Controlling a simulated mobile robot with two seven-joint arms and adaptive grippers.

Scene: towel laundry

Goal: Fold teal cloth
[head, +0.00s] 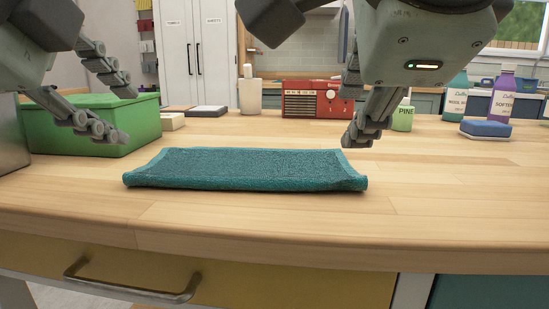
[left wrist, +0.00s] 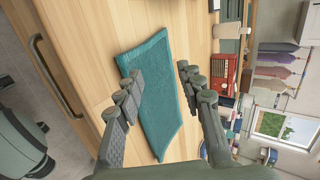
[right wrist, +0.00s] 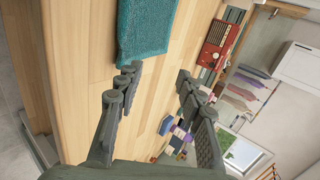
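The teal cloth (head: 245,170) lies folded into a long flat strip on the wooden counter, its near edge thick and rounded. It also shows in the left wrist view (left wrist: 158,95) and, in part, in the right wrist view (right wrist: 147,25). My left gripper (head: 118,112) is open and empty above the counter, left of the cloth; its fingers stand apart in the left wrist view (left wrist: 160,75). My right gripper (head: 362,128) is near the cloth's far right corner, apart from it. Its fingers are spread and empty in the right wrist view (right wrist: 157,75).
A green box (head: 95,125) stands behind the left gripper. A red radio (head: 315,100), a white bottle (head: 250,93), a green PINE bottle (head: 403,116) and a blue sponge (head: 485,129) stand toward the back. The counter (head: 440,190) is clear right of the cloth. A yellow drawer (head: 240,288) is below.

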